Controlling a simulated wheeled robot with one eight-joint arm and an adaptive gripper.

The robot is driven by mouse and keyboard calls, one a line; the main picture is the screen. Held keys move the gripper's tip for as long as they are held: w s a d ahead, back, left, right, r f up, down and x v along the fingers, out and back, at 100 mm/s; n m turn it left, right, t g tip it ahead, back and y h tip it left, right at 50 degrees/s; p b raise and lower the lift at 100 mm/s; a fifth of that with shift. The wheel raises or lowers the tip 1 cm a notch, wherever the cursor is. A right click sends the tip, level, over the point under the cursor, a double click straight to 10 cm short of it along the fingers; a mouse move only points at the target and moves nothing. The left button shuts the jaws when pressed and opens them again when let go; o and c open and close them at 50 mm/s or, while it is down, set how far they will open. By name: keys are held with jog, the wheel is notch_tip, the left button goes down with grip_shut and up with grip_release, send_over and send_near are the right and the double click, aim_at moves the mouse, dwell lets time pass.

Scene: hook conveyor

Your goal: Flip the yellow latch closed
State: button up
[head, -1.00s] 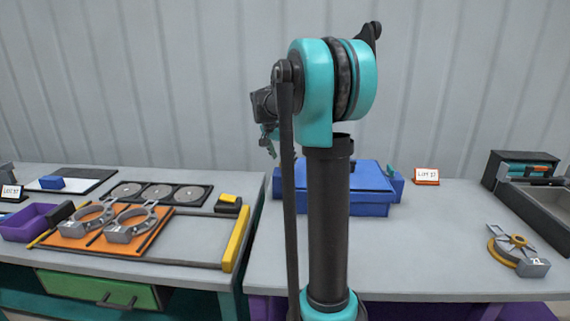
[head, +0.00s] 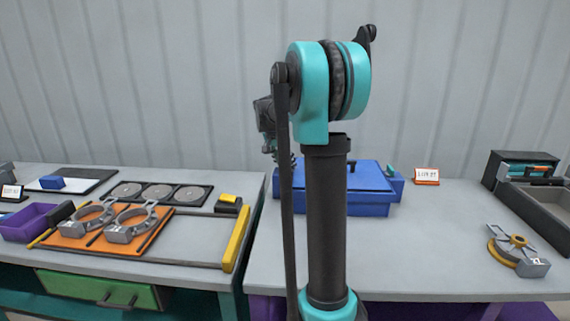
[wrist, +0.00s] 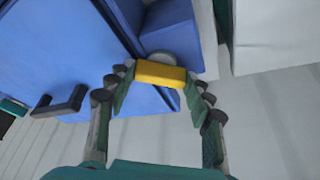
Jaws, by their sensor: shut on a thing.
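The yellow latch (wrist: 160,74) is a short yellow bar in the wrist view, at the edge of the blue case (wrist: 75,50), close to a blue block-like part of it. My gripper (wrist: 157,92) has one finger at each end of the latch and is shut on it. In the head view the blue case (head: 345,186) stands on the right table behind my arm. My gripper (head: 284,161) is small there, partly hidden by my arm link, at the case's left end. The latch cannot be made out in the head view.
A dark handle (wrist: 62,104) shows on the blue case. A label stand (head: 426,176) is right of the case. A grey and yellow part (head: 517,250) and a grey tray (head: 545,205) are further right. The table front is clear. The left table holds an orange board (head: 105,240).

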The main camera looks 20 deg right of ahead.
jog(key=shift+n, duration=0.4)
jog(key=n+t, duration=0.1)
jog(key=n, duration=0.2)
jog(key=shift+s+d+y, duration=0.1)
jog(key=shift+s+y, duration=0.05)
jog(key=shift+y, duration=0.25)
jog(key=shift+n+t+y, duration=0.4)
jog(key=shift+n+y, duration=0.1)
jog(key=shift+n, duration=1)
jog(key=o, duration=1.1)
jog(key=shift+o, duration=0.2)
jog(key=v, duration=1.2)
jog(key=shift+d, duration=0.1)
